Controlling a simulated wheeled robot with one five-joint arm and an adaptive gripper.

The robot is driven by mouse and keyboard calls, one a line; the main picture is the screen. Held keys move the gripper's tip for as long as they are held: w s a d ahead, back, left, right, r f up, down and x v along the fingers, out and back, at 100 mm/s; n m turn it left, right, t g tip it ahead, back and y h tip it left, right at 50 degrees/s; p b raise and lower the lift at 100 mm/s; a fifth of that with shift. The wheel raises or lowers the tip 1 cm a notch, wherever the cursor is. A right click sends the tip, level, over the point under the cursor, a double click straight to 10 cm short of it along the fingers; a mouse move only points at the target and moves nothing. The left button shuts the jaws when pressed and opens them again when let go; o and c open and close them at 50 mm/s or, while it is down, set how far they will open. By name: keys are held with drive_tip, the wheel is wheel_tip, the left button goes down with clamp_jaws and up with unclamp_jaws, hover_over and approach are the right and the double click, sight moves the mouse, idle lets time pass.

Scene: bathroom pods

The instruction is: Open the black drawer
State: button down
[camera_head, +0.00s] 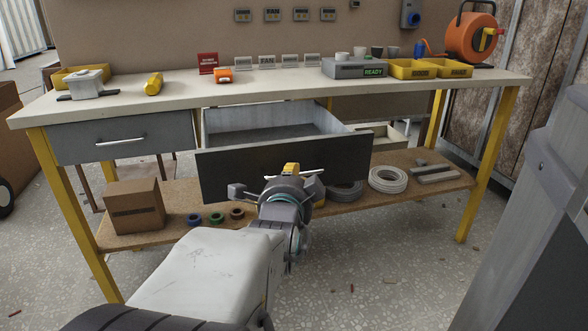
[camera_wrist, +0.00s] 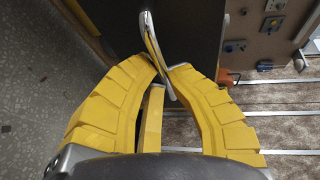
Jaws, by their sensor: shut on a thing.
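The black drawer (camera_head: 225,175) is pulled well out from under the workbench, and its pale inside looks empty. Its metal bar handle (camera_head: 312,173) is partly hidden by my gripper (camera_head: 291,170) in the head view. In the wrist view, the yellow fingers of my gripper (camera_wrist: 163,72) are closed around the handle (camera_wrist: 152,40), in front of the dark drawer face (camera_wrist: 190,30).
The workbench (camera_head: 300,95) carries yellow bins (camera_head: 410,68), an orange reel (camera_head: 470,38) and small tools. A grey drawer (camera_head: 125,138) at left is shut. The lower shelf holds a cardboard box (camera_head: 134,205) and a coil (camera_head: 388,179). A grey post stands at the right.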

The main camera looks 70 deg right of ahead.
drive_tip(key=shift+s+a, duration=0.25)
drive_tip(key=shift+a, duration=0.1)
drive_tip(key=c, duration=1.2)
unclamp_jaws()
drive_tip(key=shift+r, duration=0.15)
